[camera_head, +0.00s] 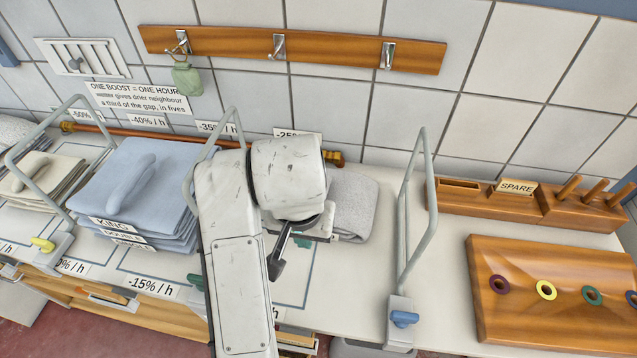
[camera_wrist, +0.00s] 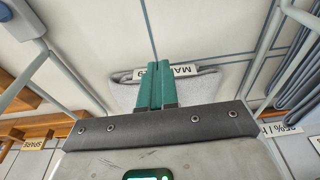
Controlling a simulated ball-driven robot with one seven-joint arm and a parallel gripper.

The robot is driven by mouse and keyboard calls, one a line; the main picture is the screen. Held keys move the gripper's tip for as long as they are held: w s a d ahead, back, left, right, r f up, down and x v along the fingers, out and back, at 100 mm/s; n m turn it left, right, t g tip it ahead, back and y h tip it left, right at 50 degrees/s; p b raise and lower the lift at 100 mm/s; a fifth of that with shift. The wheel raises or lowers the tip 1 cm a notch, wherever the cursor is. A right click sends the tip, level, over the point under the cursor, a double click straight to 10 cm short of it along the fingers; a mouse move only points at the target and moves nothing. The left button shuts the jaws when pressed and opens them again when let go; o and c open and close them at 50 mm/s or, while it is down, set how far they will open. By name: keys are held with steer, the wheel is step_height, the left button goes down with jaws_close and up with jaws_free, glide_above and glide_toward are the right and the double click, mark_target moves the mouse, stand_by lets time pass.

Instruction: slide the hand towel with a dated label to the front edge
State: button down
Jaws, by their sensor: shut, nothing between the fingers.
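A light grey folded hand towel (camera_head: 354,205) lies on the white counter just right of my arm in the head view, its left part hidden by the arm. In the wrist view the towel (camera_wrist: 205,88) lies behind my fingers, with a white label (camera_wrist: 183,71) on its edge. The label starts "MAR" and is upside down there, its remaining text partly covered by my fingers. My gripper (camera_wrist: 155,68) has its green fingers together and empty in front of the towel. Whether they touch it I cannot tell. In the head view my gripper (camera_head: 302,241) is mostly hidden by the wrist.
A blue linen stack (camera_head: 140,190) lies left of my arm, a beige stack (camera_head: 45,180) farther left. A grey metal frame (camera_head: 418,210) stands right of the towel. Beyond it are a wooden rack marked SPARE (camera_head: 516,187) and a wooden board (camera_head: 560,290) with coloured rings.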

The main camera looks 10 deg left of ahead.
steer(key=w, duration=0.7)
steer(key=w+p, duration=0.1)
steer(key=w, duration=0.3)
steer(key=shift+w+d, duration=0.25)
steer(key=shift+w, duration=0.1)
steer(key=shift+s+f+p, duration=0.25)
steer(key=shift+f+p, duration=0.1)
steer(key=shift+f, duration=0.55)
